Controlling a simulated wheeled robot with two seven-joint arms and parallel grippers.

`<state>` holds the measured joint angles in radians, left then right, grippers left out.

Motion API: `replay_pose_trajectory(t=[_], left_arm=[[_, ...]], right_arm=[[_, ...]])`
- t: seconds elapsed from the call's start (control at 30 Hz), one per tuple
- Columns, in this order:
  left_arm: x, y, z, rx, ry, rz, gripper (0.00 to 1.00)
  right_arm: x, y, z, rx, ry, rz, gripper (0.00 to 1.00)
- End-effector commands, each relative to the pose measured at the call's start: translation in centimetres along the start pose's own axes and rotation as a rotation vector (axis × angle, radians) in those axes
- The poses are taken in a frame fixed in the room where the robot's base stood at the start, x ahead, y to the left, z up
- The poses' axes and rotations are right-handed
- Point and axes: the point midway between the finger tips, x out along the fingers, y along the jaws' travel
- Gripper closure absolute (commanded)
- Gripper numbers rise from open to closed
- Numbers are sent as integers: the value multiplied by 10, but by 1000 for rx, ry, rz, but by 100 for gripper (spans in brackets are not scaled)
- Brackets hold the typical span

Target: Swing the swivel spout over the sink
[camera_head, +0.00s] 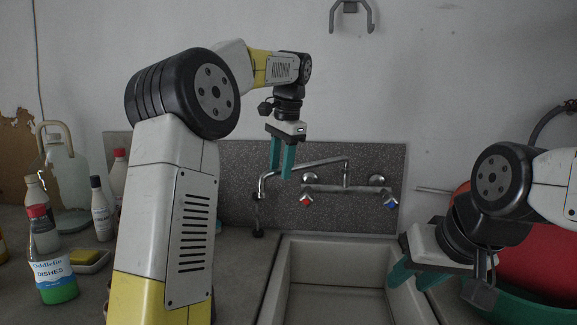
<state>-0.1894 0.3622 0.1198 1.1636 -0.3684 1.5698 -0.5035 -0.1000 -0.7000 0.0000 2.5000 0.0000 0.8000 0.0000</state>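The swivel spout (308,164) is a grey metal pipe on the wall-mounted tap (345,188). It points left from the tap, and its down-turned end (262,186) hangs over the counter just left of the sink (277,285). My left gripper (281,176) points down at the spout near its outlet end. Its teal fingers have a gap between them and overlap the spout in the picture; I cannot tell whether they touch it. My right gripper (408,283) is low over the sink's right edge, its teal fingers apart and nothing seen between them.
Several bottles, including a green dish soap bottle (54,268), a sponge dish (88,261) and a glass demijohn (67,175) stand on the left counter. Red (535,250) and green (520,305) basins are at the right. The sink basin looks empty.

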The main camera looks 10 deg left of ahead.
Motion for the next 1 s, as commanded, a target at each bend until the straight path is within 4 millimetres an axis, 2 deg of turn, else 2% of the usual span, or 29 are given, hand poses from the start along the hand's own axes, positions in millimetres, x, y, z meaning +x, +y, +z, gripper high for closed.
replay_pose_trajectory(t=[0.03,0.17,0.2,1.0], left_arm=[[0,0,0,0,0,0,72],[0,0,0,0,0,0,97],[0,0,0,0,0,0,100],[0,0,0,0,0,0,100]], right_arm=[[0,0,0,0,0,0,64],[0,0,0,0,0,0,64],[0,0,0,0,0,0,64],[0,0,0,0,0,0,64]])
